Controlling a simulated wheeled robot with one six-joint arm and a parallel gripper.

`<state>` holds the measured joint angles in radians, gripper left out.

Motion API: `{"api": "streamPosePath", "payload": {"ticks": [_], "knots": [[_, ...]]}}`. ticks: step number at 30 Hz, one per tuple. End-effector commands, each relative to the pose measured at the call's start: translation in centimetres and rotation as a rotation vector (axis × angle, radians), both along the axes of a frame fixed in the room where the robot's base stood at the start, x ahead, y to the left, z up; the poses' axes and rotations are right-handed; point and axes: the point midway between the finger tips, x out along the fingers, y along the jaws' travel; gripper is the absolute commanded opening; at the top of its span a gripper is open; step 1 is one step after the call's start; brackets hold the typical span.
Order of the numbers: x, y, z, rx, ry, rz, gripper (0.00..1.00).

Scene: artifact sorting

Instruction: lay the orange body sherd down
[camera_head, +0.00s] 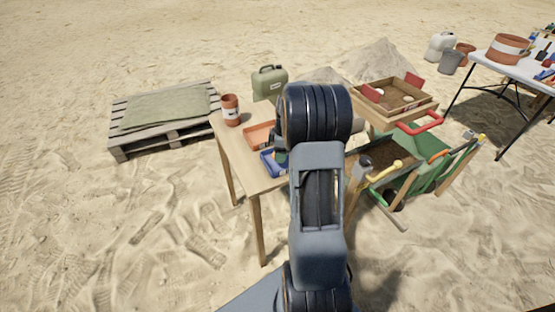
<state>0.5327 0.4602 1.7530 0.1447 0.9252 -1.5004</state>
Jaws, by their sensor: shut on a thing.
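My gripper (281,150) shows only as a small dark part at the left edge of my arm, low over the blue tray (268,168) on the wooden table (241,164). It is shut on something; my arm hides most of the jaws. The orange body sherd cannot be made out clearly between them. An orange tray (251,141) lies just behind the blue tray, its right part hidden by my arm. Whether the held thing touches the blue tray cannot be told.
A terracotta pot with a pale band (231,110) stands at the table's back left corner. A green jerrycan (268,83) is behind. A pallet (119,151) lies left. A wooden sieve box (426,106) and green wheelbarrow (427,178) crowd the right. Front left sand is open.

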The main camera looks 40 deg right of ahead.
Motion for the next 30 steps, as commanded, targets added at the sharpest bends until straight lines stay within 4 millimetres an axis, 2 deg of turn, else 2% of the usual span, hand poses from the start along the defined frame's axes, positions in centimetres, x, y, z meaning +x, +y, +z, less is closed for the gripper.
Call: {"api": "streamPosePath", "payload": {"ticks": [8, 17, 28, 29, 30], "knots": [[0.8, 0.3, -1.0, -0.001, -0.001, 0.002, 0.33], [1.2, 0.4, -4.5, 0.000, 0.000, 0.000, 0.33], [1.2, 0.4, -4.9, -0.001, -0.001, 0.000, 0.33], [1.2, 0.4, -4.8, -0.001, -0.001, 0.000, 0.57], [1.2, 0.4, -4.8, -0.001, -0.001, 0.000, 0.61]]}}
